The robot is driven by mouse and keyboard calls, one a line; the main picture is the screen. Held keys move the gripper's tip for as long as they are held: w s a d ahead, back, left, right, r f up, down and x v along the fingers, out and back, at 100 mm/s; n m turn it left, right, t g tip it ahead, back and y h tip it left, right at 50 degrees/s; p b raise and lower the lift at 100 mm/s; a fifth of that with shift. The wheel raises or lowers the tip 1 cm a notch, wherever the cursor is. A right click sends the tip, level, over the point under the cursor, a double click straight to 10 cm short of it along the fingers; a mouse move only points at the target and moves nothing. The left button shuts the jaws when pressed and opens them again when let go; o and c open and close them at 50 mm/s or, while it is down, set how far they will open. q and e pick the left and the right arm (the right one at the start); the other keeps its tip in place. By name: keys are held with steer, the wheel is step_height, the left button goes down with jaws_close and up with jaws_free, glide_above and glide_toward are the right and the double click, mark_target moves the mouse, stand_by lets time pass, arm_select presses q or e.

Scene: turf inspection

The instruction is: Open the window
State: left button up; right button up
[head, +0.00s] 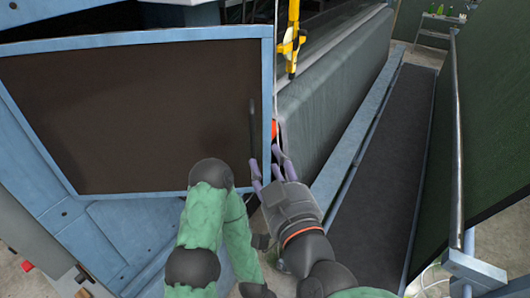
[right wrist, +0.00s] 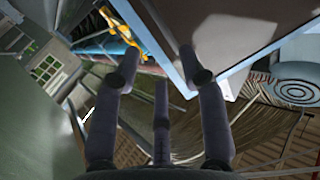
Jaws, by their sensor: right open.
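A dark pane in a blue frame (head: 130,40), which looks like the window, fills the left of the head view. A slim dark upright bar (head: 252,125), perhaps its handle, stands near the frame's right edge. My right gripper (head: 270,165) is open, with its purple fingers spread just below the bar, by the frame's lower right corner. In the right wrist view, my fingers (right wrist: 158,72) hold nothing, and a blue-edged panel (right wrist: 215,30) lies beyond them at upper right. I cannot tell whether a finger touches the frame. My left gripper is not in view.
A yellow tool-like object (head: 292,42) hangs right of the frame; it also shows in the right wrist view (right wrist: 122,30). A grey covered machine side (head: 335,90) stands behind. A dark walkway (head: 390,165) runs along the right, beside a metal rail (head: 457,140).

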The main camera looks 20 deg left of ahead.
steer(key=shift+s+d, duration=0.3)
